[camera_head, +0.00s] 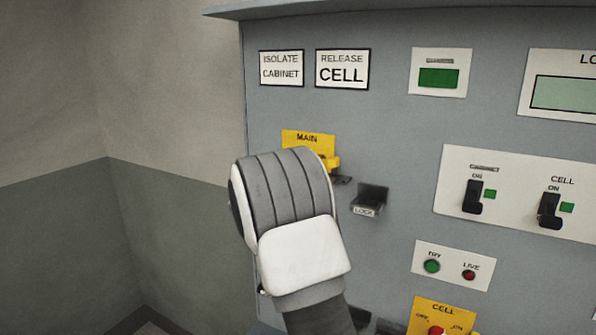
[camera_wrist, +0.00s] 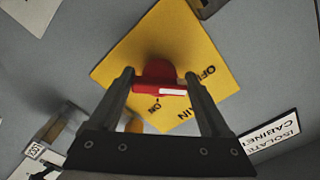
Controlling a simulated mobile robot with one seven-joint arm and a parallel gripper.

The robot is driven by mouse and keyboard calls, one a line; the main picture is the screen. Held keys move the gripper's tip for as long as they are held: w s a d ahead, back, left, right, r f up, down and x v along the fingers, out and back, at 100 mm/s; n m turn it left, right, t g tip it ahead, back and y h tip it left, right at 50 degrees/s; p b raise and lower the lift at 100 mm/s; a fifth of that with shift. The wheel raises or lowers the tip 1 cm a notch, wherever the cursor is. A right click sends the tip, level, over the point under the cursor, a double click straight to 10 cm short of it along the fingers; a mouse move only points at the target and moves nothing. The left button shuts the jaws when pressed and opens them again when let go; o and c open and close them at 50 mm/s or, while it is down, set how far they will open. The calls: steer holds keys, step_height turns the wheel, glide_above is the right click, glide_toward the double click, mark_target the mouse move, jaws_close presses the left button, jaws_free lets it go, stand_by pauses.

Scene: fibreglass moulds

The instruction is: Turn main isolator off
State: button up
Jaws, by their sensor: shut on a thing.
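The main isolator is a red rotary handle (camera_wrist: 160,76) on a yellow plate (camera_wrist: 118,62) marked MAIN, ON and OFF. In the wrist view the handle's bar, with a white stripe on its right half, lies across between my two fingers. My gripper (camera_wrist: 159,80) is shut on this handle. ON is printed just below the bar and OFF to its right in that view. My wrist hides the handle and my fingers there.
A small LOCK holder (camera_head: 368,199) juts out just right of the isolator. The ISOLATE CABINET sign (camera_head: 281,68) and RELEASE CELL sign (camera_head: 342,69) are above. Black switches (camera_head: 473,196) stand farther right. Left of the grey cabinet is open room before the wall.

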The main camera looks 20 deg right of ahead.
stand_by(0.6)
steer(key=o, duration=1.2)
steer(key=shift+a, duration=0.15)
steer(key=b+v, duration=0.4)
steer(key=v, duration=1.3)
steer(key=shift+s, duration=0.2)
